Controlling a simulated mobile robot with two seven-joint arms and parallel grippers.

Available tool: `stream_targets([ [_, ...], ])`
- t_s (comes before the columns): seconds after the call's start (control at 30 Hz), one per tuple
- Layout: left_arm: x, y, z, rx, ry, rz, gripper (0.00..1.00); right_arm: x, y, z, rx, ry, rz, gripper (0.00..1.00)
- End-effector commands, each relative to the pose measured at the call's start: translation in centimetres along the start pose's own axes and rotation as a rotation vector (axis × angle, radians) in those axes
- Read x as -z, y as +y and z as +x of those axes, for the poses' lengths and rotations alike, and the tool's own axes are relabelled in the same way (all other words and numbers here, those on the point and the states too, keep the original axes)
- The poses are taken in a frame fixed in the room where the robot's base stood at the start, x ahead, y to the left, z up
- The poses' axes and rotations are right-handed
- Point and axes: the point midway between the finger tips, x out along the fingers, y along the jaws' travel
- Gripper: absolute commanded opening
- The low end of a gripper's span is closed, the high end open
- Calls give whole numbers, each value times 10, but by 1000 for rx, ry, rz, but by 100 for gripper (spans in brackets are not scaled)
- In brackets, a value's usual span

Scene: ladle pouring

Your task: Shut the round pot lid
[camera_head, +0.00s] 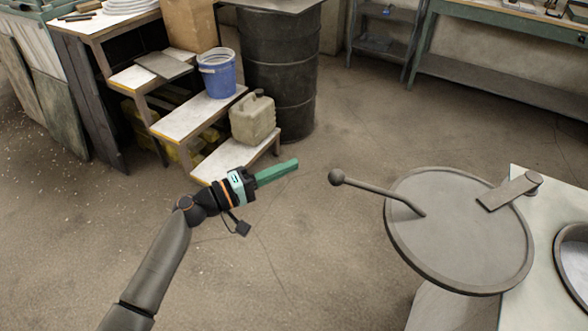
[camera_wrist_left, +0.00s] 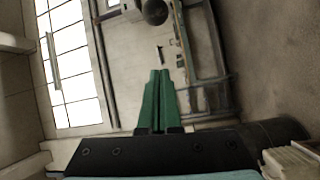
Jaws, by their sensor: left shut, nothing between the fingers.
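The round pot lid (camera_head: 455,240) is a grey metal disc at the right of the head view. It hangs out beside the white table, swung aside on a flat hinge arm (camera_head: 510,191) that ends at a pivot post. A rod handle with a ball knob (camera_head: 336,177) sticks out from the lid to the left. The pot (camera_head: 575,258) is cut off at the right edge, and its visible part is uncovered. My left gripper (camera_head: 296,163) is left of the knob, apart from it, with its green fingers shut and empty. The fingers also show in the left wrist view (camera_wrist_left: 159,75). My right gripper is not in view.
The white table (camera_head: 522,290) stands at the right under the pot. A stepped stand with a blue bucket (camera_head: 217,75) and a beige canister (camera_head: 253,119) is behind my left gripper, beside a dark barrel (camera_head: 282,75). Bare floor lies between gripper and lid.

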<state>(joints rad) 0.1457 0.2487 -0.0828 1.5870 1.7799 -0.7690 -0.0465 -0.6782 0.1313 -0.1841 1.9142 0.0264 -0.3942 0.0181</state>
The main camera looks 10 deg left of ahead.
Motion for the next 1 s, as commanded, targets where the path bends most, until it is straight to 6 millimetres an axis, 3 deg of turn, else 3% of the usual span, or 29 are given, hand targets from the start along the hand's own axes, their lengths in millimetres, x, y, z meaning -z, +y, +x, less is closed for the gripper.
stream_targets([
  [0.4, 0, 2, 81, 0, -1, 1, 0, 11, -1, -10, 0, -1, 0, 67],
  [0.7, -33, 1, 69, 3, -1, -1, 0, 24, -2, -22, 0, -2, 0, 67],
  [1.0, -39, 0, 67, 2, 0, 2, 0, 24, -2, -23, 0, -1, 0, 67],
])
